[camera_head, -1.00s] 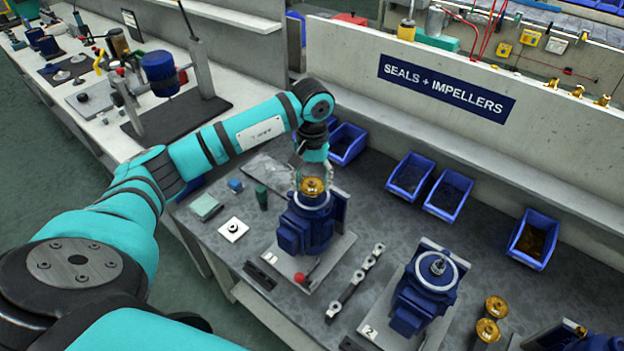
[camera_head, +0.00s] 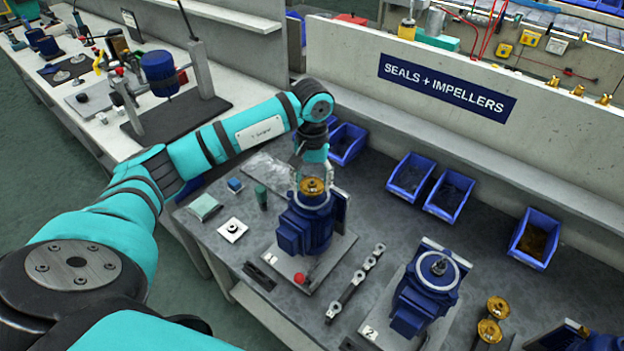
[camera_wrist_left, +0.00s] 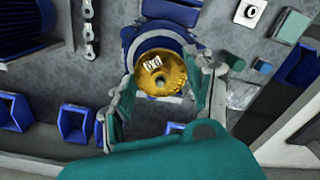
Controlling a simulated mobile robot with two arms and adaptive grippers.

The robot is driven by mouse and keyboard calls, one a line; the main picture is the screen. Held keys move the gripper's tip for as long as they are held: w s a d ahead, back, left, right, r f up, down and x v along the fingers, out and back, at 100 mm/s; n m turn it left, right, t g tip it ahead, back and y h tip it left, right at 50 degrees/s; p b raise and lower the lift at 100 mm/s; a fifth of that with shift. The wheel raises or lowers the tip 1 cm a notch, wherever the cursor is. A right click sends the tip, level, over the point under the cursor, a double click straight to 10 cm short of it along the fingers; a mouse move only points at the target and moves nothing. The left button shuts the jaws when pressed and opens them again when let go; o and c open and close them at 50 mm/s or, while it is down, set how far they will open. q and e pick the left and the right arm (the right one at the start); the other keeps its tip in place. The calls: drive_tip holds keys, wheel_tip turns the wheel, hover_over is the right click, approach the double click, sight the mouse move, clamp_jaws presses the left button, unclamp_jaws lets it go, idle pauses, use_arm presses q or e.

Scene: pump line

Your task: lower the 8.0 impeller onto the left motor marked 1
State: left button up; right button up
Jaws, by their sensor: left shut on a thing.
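The gold 8.0 impeller (camera_head: 312,186) is held by my left gripper (camera_head: 313,180) directly over the top of the blue left motor (camera_head: 304,228). In the left wrist view the impeller (camera_wrist_left: 172,68) faces the camera with a white label, and the two fingers of the gripper (camera_wrist_left: 162,88) stand on either side of it. The blue motor body (camera_wrist_left: 143,32) shows behind it. The impeller looks level and very close to the motor's top; I cannot tell whether they touch. The motor's number 1 is not readable. My right gripper is out of view.
A second blue motor (camera_head: 427,290) with a bare shaft stands on a plate marked 2 at the right. Two gold impellers (camera_head: 493,318) stand near it. A row of metal parts (camera_head: 355,285) lies between the motors. Blue bins (camera_head: 411,175) line the back.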

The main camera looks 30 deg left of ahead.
use_arm(q)
drive_tip(key=shift+f, duration=0.1)
drive_tip(key=o, duration=1.2)
drive_tip(key=shift+o, duration=0.2)
drive_tip(key=shift+o, duration=0.2)
drive_tip(key=o, duration=0.3)
drive_tip(key=shift+o, duration=0.2)
drive_tip(key=shift+r+p, duration=2.35)
drive_tip(key=shift+r, duration=2.2)
